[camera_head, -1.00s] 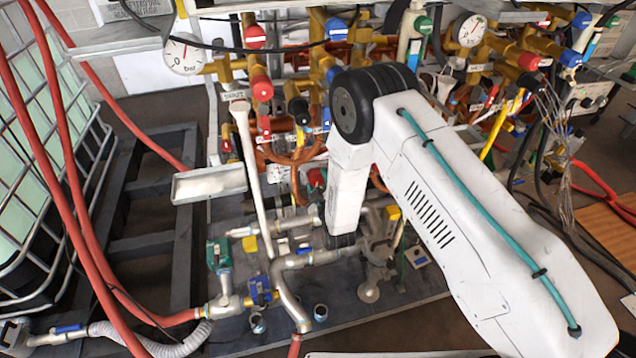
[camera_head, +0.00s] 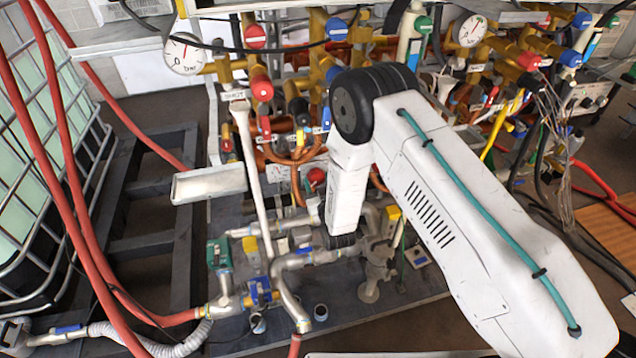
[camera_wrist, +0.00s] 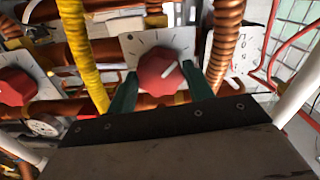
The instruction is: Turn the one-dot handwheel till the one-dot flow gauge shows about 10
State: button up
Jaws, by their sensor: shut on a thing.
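In the wrist view a red handwheel (camera_wrist: 160,72) with a white pointer line sits on a white plate (camera_wrist: 130,45) with dial marks. My gripper (camera_wrist: 159,84) has its two dark green fingers on either side of this handwheel and is shut on it. No dot marking can be made out on the handwheel or plate. To its right is a white marked face (camera_wrist: 236,60), partly behind a copper pipe; its reading is not clear. In the head view my arm hides the gripper and the handwheel.
A second red knob (camera_wrist: 15,86) on a white plate is at the left of the wrist view. A yellow hose (camera_wrist: 80,50) and a ribbed copper pipe (camera_wrist: 226,35) flank the held handwheel closely. Two round gauges, at left (camera_head: 184,54) and right (camera_head: 473,31), show in the head view.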

jog(key=m, duration=0.4)
jog(key=shift+m, duration=0.3)
jog(key=m, duration=0.3)
jog(key=shift+m, duration=0.3)
jog(key=m, duration=0.4)
jog(key=shift+m, duration=2.1)
jog(key=o, duration=1)
jog(key=shift+c, duration=0.2)
jog(key=v, duration=0.8)
